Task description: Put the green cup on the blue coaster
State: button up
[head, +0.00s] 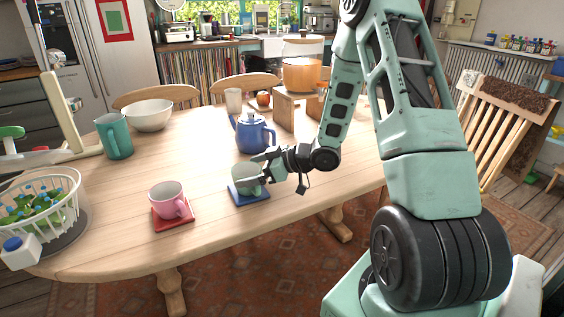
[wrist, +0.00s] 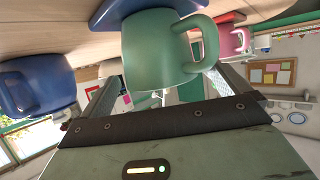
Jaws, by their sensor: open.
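The green cup (head: 244,180) stands upright on the blue coaster (head: 252,198), near the front edge of the wooden table. In the wrist view, which is upside down, the green cup (wrist: 158,48) meets the blue coaster (wrist: 125,10), and its handle points right. My gripper (head: 262,172) is at the cup in the head view, partly covering it. In the wrist view my gripper (wrist: 160,88) is open, with a finger on either side of the cup. I cannot tell whether either finger touches it.
A pink cup (head: 168,199) stands on a red coaster (head: 173,222) to the left. A blue teapot (head: 254,135) stands close behind the green cup. A teal mug (head: 116,140), a white bowl (head: 150,115) and a white basket (head: 62,199) are further left.

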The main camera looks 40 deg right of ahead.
jog(key=p+v, duration=0.1)
jog(key=v, duration=1.5)
jog(key=shift+f, duration=0.15)
grip_shut()
dwell(0.9)
jog(key=p+v, duration=0.8)
jog(key=v, duration=0.4)
dwell(0.8)
dwell(0.5)
